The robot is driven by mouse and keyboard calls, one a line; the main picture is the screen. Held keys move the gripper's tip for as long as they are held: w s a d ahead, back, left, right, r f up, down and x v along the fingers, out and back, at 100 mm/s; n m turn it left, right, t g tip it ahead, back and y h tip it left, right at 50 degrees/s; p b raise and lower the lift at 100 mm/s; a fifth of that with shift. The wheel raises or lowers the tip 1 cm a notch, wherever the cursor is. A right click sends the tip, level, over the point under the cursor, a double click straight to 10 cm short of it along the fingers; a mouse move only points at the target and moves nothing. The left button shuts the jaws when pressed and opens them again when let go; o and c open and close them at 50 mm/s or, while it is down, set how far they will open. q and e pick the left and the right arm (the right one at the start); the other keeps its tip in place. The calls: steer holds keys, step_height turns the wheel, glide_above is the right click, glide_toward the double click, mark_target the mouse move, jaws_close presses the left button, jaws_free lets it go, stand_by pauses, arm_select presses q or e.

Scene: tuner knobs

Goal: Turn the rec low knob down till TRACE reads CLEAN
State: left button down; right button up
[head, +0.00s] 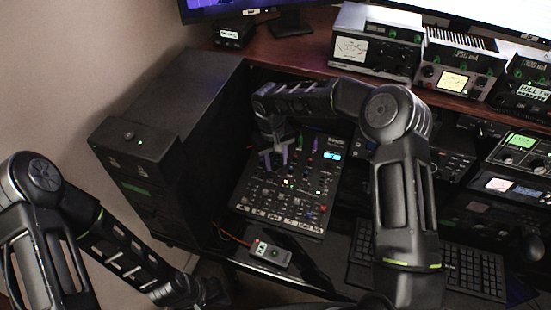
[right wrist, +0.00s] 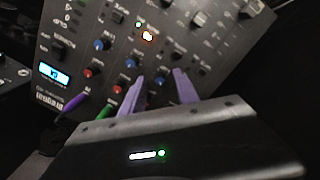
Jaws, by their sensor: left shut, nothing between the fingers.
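The black mixer panel (head: 247,190) carries rows of small knobs and lies below the desk shelf. Its labels are too small to read, so I cannot tell which knob is rec low. A small lit cyan display (head: 332,156) sits at its upper right and also shows in the right wrist view (right wrist: 52,73); its text is unreadable. My right gripper (head: 275,157) is over the panel's upper left. In the right wrist view its two lilac fingers (right wrist: 159,76) stand apart, tips close to the panel among the knobs. My left gripper (head: 215,292) is shut and empty, low and left of the panel.
A small box with a red light (head: 270,252) lies in front of the panel. A black cabinet (head: 160,140) stands left of it. A keyboard (head: 470,268) is at the lower right. Metered radio units (head: 375,45) line the shelf. Purple and green cables (right wrist: 75,102) plug into the panel.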

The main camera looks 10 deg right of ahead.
steer(key=shift+f, duration=0.15)
steer(key=shift+c, duration=0.4)
jaws_close()
